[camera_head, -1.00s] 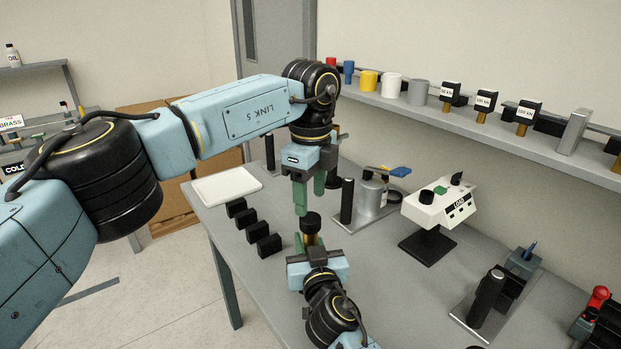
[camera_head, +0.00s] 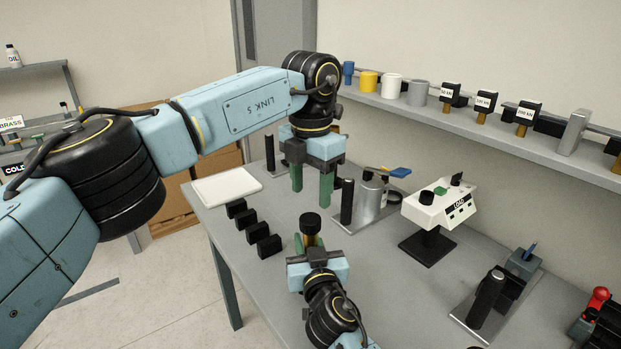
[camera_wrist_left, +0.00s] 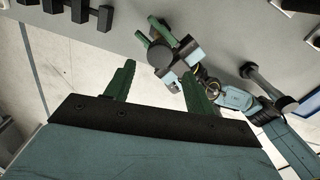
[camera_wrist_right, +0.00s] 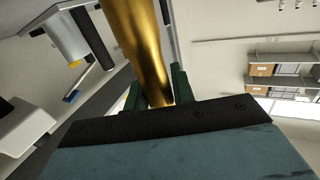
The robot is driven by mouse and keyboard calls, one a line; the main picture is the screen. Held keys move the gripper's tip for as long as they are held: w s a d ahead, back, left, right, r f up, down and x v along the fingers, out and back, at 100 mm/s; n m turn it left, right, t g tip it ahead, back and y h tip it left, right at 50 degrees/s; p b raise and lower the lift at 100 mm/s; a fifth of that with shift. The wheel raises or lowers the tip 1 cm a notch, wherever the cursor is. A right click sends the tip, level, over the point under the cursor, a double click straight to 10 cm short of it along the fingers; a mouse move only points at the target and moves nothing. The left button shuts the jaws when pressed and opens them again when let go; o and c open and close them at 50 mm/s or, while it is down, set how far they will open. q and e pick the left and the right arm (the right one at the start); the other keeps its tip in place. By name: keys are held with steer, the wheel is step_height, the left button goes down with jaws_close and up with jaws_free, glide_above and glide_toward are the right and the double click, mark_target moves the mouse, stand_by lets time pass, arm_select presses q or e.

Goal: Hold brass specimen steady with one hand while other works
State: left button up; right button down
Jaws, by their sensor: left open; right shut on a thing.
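The brass specimen (camera_head: 309,240) stands upright with a black cap (camera_head: 311,223) on its top end. My right gripper (camera_head: 310,246) is shut on it from the near side and holds it over the table. In the right wrist view the shiny brass shaft (camera_wrist_right: 147,45) runs between the green fingers (camera_wrist_right: 158,90); its far end is out of frame. My left gripper (camera_head: 311,190) is open and empty, fingers pointing down, above and behind the cap and apart from it. In the left wrist view the round dark cap (camera_wrist_left: 159,56) lies beyond the open fingers (camera_wrist_left: 160,85).
Several black blocks (camera_head: 253,229) line the table's left side, near a white tray (camera_head: 227,186). A metal stand with a blue lever (camera_head: 397,172) and a white load console (camera_head: 440,207) stand to the right. A shelf (camera_head: 430,115) carries cups and labelled load pieces.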

mark_target(310, 219)
arm_select(q)
steer(key=m, duration=0.3)
steer(key=shift+r+m, duration=0.15)
steer(key=shift+m, duration=0.25)
arm_select(e)
steer(key=shift+f, duration=0.1)
arm_select(q)
steer(key=m, duration=0.5)
steer(key=shift+r, duration=0.15)
steer(key=m, duration=0.5)
steer(key=shift+r+m, duration=0.2)
steer(key=shift+m, duration=0.1)
steer(key=m, duration=0.5)
steer(key=shift+r, duration=0.1)
steer(key=shift+f, duration=4)
steer(key=shift+c, duration=0.4)
